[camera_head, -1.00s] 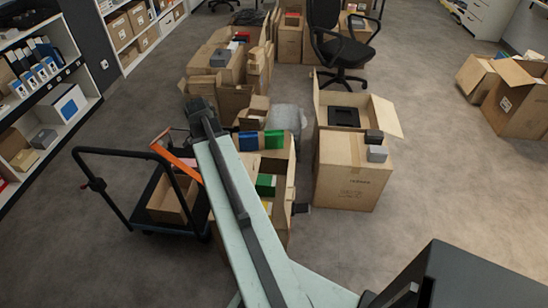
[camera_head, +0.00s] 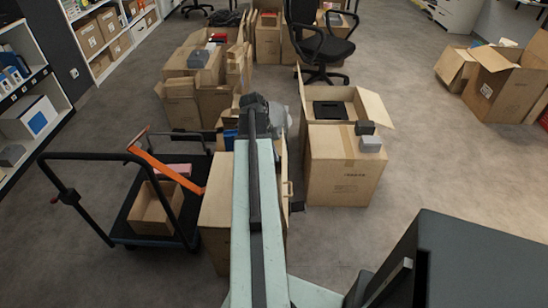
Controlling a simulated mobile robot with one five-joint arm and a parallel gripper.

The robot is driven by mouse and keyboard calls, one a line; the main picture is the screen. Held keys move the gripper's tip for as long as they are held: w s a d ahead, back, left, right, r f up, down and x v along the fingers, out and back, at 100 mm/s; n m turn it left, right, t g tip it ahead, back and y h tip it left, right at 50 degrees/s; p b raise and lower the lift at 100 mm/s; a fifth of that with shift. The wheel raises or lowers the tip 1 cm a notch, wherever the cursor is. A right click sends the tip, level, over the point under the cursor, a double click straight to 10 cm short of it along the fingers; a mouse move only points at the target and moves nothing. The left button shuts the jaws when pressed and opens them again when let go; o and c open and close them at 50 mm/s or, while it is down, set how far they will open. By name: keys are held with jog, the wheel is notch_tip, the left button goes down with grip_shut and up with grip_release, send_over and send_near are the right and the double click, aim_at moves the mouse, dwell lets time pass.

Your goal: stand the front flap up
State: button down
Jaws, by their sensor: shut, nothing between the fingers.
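A tan open carton (camera_head: 214,225) stands on the floor in front of me, mostly behind my long pale arm. Its left part shows to the left of the arm, and a narrow strip of its right side shows to the right. The arm covers most of its opening and front, so I cannot tell how its front flap lies. A bit of a blue item (camera_head: 229,139) shows beside the arm near the carton's far end. My gripper is not clearly visible; the arm's dark far joint stands above the carton's far end and hides what lies beyond.
A cart with a dark handle (camera_head: 110,156) and a small open box (camera_head: 157,208) stands at left, an orange bar (camera_head: 165,166) across it. Bare floor lies further right.

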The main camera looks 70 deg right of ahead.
notch_tip(320, 180, down, 7)
jog(key=b, duration=0.5)
jog(key=s, duration=0.1)
jog(key=s+d+r, duration=0.1)
jog(key=s, duration=0.2)
jog(key=shift+s+d+r+p, duration=0.15)
jog(key=shift+d+r+p, duration=0.05)
jog(key=shift+d+p, duration=0.15)
jog(key=shift+s+d, duration=0.1)
jog(key=shift+s, duration=0.1)
jog(key=p+v, duration=0.9)
jog(key=shift+s+d+r+p, duration=0.1)
jog(key=shift+s+r+p, duration=0.2)
jog(key=shift+r, duration=0.2)
jog(key=shift+f, duration=0.2)
